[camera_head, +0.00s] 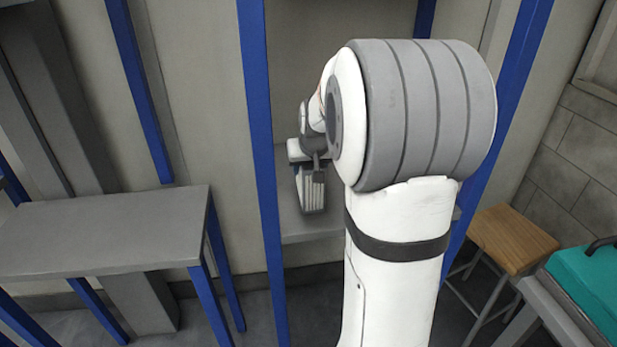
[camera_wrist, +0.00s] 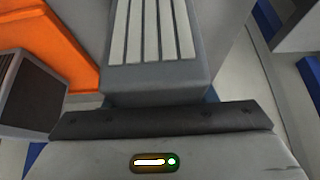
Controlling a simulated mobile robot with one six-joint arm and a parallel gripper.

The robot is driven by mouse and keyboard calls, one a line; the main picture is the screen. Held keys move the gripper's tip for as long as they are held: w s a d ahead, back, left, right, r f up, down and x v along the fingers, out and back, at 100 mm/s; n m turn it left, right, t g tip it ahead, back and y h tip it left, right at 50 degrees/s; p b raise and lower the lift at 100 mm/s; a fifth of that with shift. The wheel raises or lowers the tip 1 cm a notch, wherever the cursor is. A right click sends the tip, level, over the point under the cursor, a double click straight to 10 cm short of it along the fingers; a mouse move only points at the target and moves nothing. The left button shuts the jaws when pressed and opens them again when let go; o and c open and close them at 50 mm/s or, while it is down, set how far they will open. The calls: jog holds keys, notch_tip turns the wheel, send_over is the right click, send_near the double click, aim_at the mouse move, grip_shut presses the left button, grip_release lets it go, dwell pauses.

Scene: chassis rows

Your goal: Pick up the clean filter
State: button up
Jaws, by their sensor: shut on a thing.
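The clean filter (camera_wrist: 152,75), a grey block with white pleats, fills the upper middle of the wrist view, directly against my gripper (camera_wrist: 160,118). My gripper is shut on it. In the head view the filter (camera_head: 313,190) hangs below my gripper (camera_head: 310,163), its pale pleats showing, left of my large white and grey arm. The fingertips are mostly hidden behind the filter and my arm.
Blue uprights (camera_head: 262,150) frame the bay with a grey shelf (camera_head: 305,232). A grey table (camera_head: 105,235) stands left. A wooden stool (camera_head: 512,240) and a teal case (camera_head: 590,285) are right. In the wrist view, an orange object (camera_wrist: 55,40) and dark-faced box (camera_wrist: 32,98) lie left.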

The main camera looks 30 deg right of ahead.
jog(key=shift+r, duration=0.1)
notch_tip(320, 180, up, 10)
jog(key=shift+f, duration=0.1)
dwell(0.3)
